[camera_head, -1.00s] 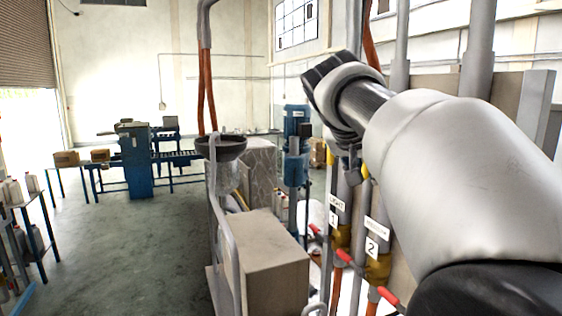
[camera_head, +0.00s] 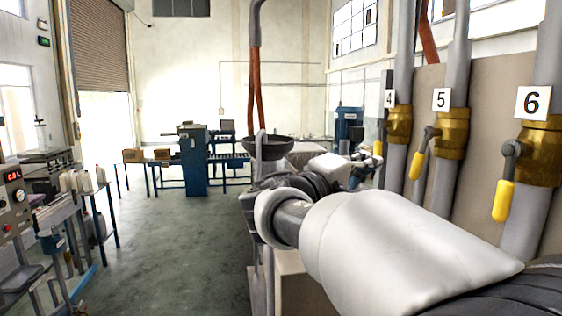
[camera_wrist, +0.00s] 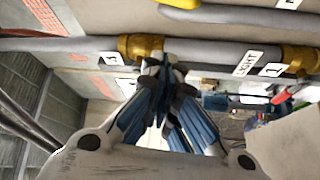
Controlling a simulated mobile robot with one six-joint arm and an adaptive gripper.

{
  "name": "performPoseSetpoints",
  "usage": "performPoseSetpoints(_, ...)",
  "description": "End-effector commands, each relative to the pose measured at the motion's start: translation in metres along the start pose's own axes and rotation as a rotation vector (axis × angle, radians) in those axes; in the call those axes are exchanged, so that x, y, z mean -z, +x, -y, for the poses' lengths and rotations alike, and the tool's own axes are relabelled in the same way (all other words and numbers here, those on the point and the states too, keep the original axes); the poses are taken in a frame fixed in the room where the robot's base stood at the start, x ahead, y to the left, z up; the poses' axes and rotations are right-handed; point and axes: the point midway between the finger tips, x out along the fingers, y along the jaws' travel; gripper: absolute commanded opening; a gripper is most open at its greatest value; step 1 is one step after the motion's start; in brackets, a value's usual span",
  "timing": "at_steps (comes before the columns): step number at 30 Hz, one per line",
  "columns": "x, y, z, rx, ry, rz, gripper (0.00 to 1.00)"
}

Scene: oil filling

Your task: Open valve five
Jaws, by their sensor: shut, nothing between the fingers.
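Valve five (camera_head: 451,133) is a brass body on a grey vertical pipe, under a white label with 5 (camera_head: 441,99). Its yellow handle (camera_head: 417,165) hangs down and slightly left. My arm passes in front and to the left, below it; the gripper's fingers cannot be made out in the head view. In the wrist view my gripper (camera_wrist: 165,66) is shut and empty. Its tips overlap the picture of a brass fitting (camera_wrist: 140,46) on a grey pipe; contact cannot be told. A label (camera_wrist: 114,58) beside that fitting is too small to read surely.
Valve 4 (camera_head: 399,125) stands left of valve five and valve 6 (camera_head: 538,155) right, both with yellow handles. A dark funnel (camera_head: 268,144) stands left; open floor (camera_head: 175,235) lies beyond.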

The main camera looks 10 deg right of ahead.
Motion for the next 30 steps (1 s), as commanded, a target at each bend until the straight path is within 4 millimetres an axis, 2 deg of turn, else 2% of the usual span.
performPoseSetpoints(1,-0.001,0.013,-0.002,0.001,-0.003,0.006,0.0)
performPoseSetpoints(9,-0.001,0.071,-0.002,0.002,-0.002,0.005,0.0)
performPoseSetpoints(12,-0.018,0.06,-0.002,0.003,-0.001,0.001,0.0)
performPoseSetpoints(18,-0.035,0.054,0.0,0.002,0.001,0.001,0.0)
performPoseSetpoints(30,-0.038,0.052,0.001,0.002,0.001,0.001,0.0)
